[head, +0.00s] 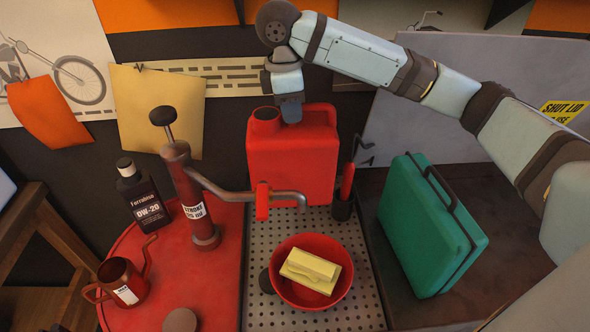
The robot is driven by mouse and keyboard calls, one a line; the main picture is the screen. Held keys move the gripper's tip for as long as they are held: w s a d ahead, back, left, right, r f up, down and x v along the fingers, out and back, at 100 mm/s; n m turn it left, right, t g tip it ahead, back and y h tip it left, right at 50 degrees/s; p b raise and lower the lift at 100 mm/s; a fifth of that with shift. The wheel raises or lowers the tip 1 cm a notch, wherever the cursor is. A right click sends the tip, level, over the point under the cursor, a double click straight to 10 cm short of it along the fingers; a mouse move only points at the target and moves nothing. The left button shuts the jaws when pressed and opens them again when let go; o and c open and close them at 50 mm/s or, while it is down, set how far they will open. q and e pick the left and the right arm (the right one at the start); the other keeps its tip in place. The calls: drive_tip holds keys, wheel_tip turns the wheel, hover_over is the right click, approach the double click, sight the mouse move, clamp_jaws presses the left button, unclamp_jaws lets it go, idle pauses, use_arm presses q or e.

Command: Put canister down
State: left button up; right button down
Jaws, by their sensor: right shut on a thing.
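The red canister (288,150) is upright behind the perforated metal plate (340,244), in front of the dark wall. My right arm reaches in from the right, and its gripper (291,112) is shut on the top of the canister, beside the cap. The fingertips are mostly hidden by the wrist and the canister. The canister's lower edge is near the back of the plate; I cannot tell whether it touches. My left gripper is not in view.
A red pump (188,190) with a spout crosses in front of the canister. A red bowl (312,296) with a yellow sponge-like block (310,270) sits on the plate. A green case (425,230) stands right; a black oil bottle (140,195) and red oil can (120,280) stand left.

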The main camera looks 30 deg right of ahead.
use_arm(q)
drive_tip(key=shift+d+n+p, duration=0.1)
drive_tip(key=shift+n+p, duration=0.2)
drive_tip(key=shift+p, duration=0.25)
use_arm(e)
wheel_tip(320, 180, down, 14)
drive_tip(key=shift+f, duration=0.2)
drive_tip(key=c, duration=1.1)
unclamp_jaws()
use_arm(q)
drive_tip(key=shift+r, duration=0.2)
use_arm(e)
drive_tip(key=shift+o, duration=0.2)
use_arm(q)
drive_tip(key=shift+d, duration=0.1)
